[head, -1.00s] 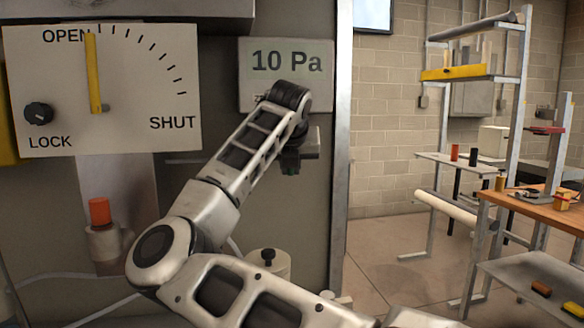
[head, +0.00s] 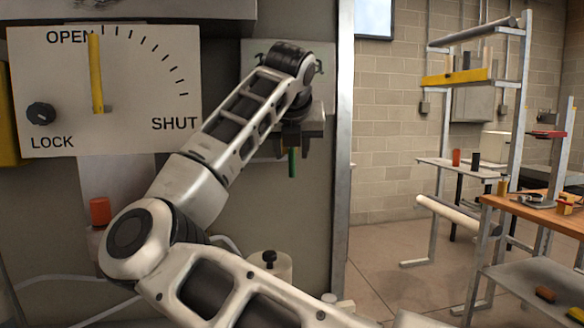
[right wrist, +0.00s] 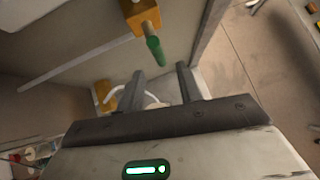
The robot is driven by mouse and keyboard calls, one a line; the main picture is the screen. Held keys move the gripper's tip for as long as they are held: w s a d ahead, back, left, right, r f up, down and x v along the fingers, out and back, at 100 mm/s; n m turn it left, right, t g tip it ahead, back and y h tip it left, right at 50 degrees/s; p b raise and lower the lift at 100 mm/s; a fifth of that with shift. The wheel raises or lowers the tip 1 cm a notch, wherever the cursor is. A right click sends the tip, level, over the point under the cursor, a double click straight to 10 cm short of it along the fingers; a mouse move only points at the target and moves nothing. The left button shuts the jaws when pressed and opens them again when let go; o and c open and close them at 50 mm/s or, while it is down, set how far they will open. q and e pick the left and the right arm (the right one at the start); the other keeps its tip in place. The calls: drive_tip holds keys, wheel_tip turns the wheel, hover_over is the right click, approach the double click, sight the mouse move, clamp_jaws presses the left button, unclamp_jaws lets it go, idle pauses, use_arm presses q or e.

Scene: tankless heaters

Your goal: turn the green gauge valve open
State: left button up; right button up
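The green gauge valve handle (head: 292,162) shows as a short green bar just under my right gripper in the head view. In the right wrist view, the green handle (right wrist: 154,45) sticks out of a yellow-orange block (right wrist: 141,18), beyond the fingertips. My right gripper (right wrist: 160,69) is open, with its two fingers apart and nothing between them. In the head view my right gripper (head: 298,130) is in front of the cabinet, its fingers hard to make out. My left gripper is not in view.
A dial panel (head: 140,100) with a yellow pointer near OPEN and a black knob is on the left. The gauge sign (head: 255,55) is mostly behind my right arm. A red-capped fitting (head: 99,212) is below the dial. Shelves and a wooden table (head: 540,208) stand right.

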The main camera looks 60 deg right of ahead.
use_arm(q)
drive_tip(key=shift+b, duration=0.35)
use_arm(e)
drive_tip(key=v, duration=0.9)
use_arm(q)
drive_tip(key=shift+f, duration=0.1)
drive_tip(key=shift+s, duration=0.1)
use_arm(e)
drive_tip(key=shift+s+f, duration=0.1)
